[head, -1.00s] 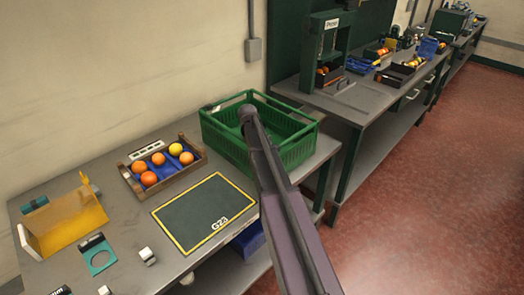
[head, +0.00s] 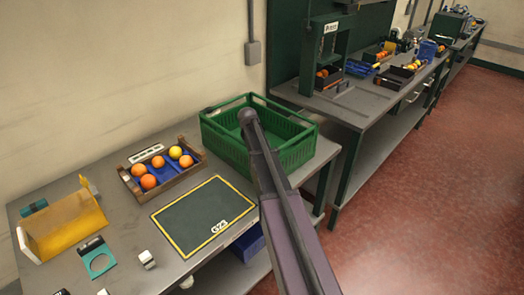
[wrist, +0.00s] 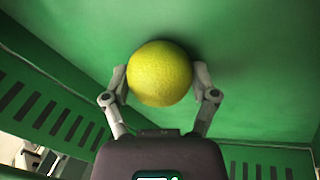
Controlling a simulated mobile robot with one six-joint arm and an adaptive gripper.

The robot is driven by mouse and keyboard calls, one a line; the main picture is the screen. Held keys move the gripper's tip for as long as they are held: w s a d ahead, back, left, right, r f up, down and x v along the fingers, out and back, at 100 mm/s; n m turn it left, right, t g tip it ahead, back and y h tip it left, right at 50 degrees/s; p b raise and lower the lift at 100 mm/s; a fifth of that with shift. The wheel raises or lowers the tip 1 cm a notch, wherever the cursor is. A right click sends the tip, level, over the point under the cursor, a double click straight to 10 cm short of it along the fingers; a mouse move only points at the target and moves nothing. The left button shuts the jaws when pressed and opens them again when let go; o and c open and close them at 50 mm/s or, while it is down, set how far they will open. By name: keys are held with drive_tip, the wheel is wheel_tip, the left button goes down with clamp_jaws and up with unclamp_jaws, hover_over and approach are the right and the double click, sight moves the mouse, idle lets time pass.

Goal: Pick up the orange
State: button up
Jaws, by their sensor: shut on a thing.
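In the wrist view a round, dimpled yellow fruit (wrist: 160,74) sits between the two fingers of my gripper (wrist: 160,80), which press on its left and right sides. The gripper is shut on it. Green crate walls and floor surround it, so the fruit is inside or just over the green crate (head: 290,154). In the head view my arm reaches over the crate's front and hides the gripper and the held fruit. A wooden tray (head: 133,189) to the left holds several orange fruits (head: 149,181) and a yellow one (head: 175,152).
A dark mat with a yellow border (head: 195,215) lies on the bench in front of the tray. A yellow see-through stand (head: 65,228) and a teal fixture (head: 98,258) are at the left. Another bench (head: 365,105) with bins stands behind right. Red floor is open at right.

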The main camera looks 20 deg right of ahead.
drive_tip(key=shift+r, duration=0.1)
wheel_tip(320, 180, up, 10)
drive_tip(key=p, duration=1)
idle(0.9)
wheel_tip(320, 180, up, 8)
drive_tip(key=p, duration=0.8)
idle(0.4)
